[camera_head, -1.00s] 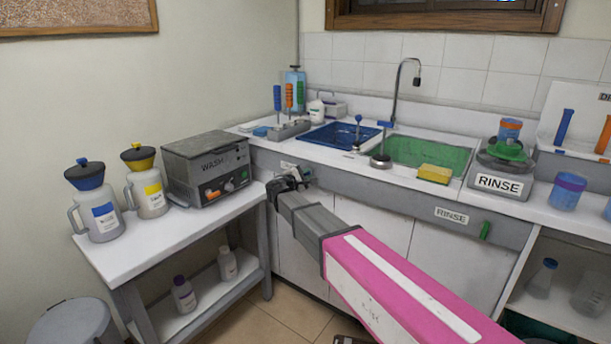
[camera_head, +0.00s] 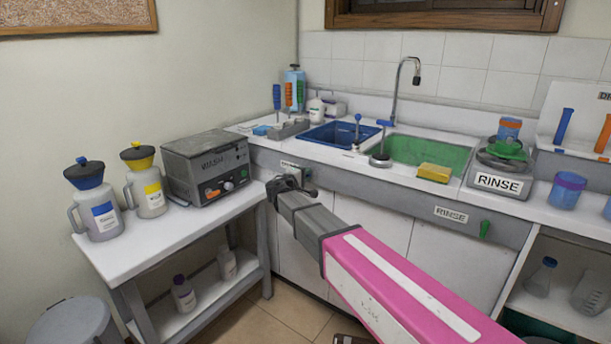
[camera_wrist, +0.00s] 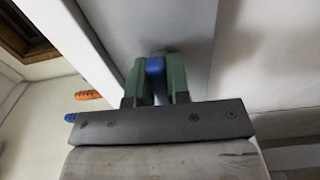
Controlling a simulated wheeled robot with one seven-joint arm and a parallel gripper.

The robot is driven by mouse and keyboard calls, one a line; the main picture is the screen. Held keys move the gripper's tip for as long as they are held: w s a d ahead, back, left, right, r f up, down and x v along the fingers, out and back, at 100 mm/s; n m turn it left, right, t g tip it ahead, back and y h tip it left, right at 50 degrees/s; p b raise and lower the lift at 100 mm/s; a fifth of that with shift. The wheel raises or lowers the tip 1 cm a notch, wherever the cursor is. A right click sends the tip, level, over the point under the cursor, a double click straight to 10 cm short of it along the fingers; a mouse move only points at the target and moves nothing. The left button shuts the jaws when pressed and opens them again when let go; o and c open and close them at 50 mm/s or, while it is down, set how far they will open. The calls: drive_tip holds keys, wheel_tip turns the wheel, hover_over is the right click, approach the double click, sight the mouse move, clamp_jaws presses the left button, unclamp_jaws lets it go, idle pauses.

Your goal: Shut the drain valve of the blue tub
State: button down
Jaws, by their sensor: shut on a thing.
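The blue tub (camera_head: 338,136) is set into the counter at the back, left of the green tub. In the head view my gripper (camera_head: 285,186) is at the grey front panel below the blue tub, and it hides the valve there. In the wrist view my gripper (camera_wrist: 155,85) has its two green fingers on either side of a blue handle (camera_wrist: 155,67), shut on it. The handle stands against the grey panel and appears to be the blue tub's drain valve. Its exact angle is hard to tell.
The green tub (camera_head: 415,150) with a yellow sponge (camera_head: 434,173) is to the right. A green handle (camera_head: 485,229) is on the panel by a RINSE label. A side table (camera_head: 160,235) with the WASH unit (camera_head: 205,167) and two jugs stands close on the left.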

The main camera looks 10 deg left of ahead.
idle(0.3)
drive_tip(key=c, duration=1.1)
unclamp_jaws()
drive_tip(key=shift+s, duration=0.15)
drive_tip(key=v, duration=1)
drive_tip(key=shift+s+a, duration=0.1)
drive_tip(key=shift+s, duration=0.2)
